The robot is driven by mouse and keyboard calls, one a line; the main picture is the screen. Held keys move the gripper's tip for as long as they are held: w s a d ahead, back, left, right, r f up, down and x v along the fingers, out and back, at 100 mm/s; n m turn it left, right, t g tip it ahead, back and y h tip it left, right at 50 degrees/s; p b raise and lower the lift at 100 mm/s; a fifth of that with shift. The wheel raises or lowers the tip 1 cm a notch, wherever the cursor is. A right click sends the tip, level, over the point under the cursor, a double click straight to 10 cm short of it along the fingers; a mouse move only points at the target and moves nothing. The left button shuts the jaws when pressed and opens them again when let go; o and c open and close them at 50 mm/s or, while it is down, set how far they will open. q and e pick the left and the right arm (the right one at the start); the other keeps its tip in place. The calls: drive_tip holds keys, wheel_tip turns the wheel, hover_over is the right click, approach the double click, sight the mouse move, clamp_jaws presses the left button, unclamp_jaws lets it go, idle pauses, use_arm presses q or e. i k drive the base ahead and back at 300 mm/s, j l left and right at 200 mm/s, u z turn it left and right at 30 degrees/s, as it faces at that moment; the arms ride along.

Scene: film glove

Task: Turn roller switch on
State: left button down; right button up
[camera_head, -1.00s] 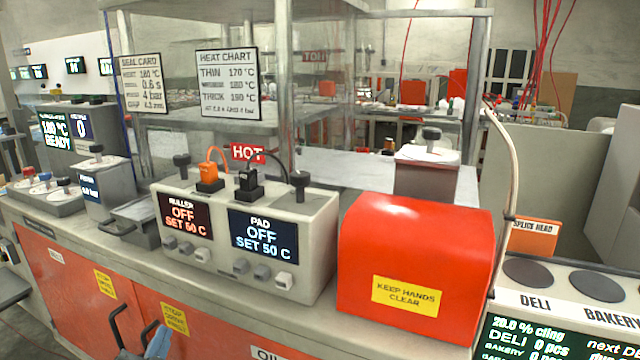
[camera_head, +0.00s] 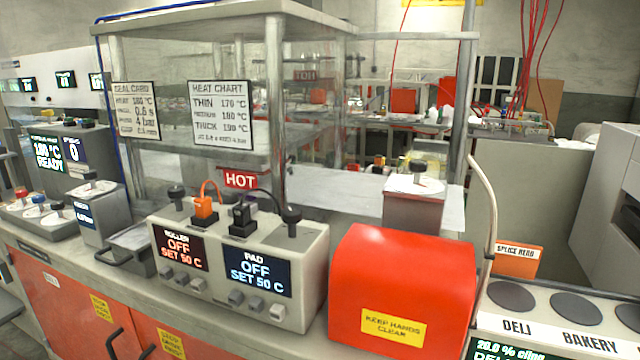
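A cream control box (camera_head: 310,268) stands on the counter in the head view. Its left display, the roller display (camera_head: 180,249), reads "ROLLER OFF SET 50 C". Its right display, the pad display (camera_head: 257,272), reads "PAD OFF SET 50 C". Small grey and white buttons sit below each display. On top are an orange plug or switch block (camera_head: 205,207) with an orange cable, a black one (camera_head: 242,218) with a black cable, and a black knob at each end. Which part is the roller switch is not labelled clearly. Neither gripper is in view.
A red cover marked "KEEP HANDS CLEAR" (camera_head: 405,290) stands right of the control box. A glass-and-metal enclosure with a "HOT" sign (camera_head: 240,180) rises behind. Smaller instruments (camera_head: 95,205) stand at left. A label scale (camera_head: 560,325) is at right.

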sight(176, 193)
drive_tip(key=k+u, duration=0.15)
drive_tip(key=u, duration=0.25)
drive_tip(key=k+u, duration=0.2)
drive_tip(key=u, duration=0.15)
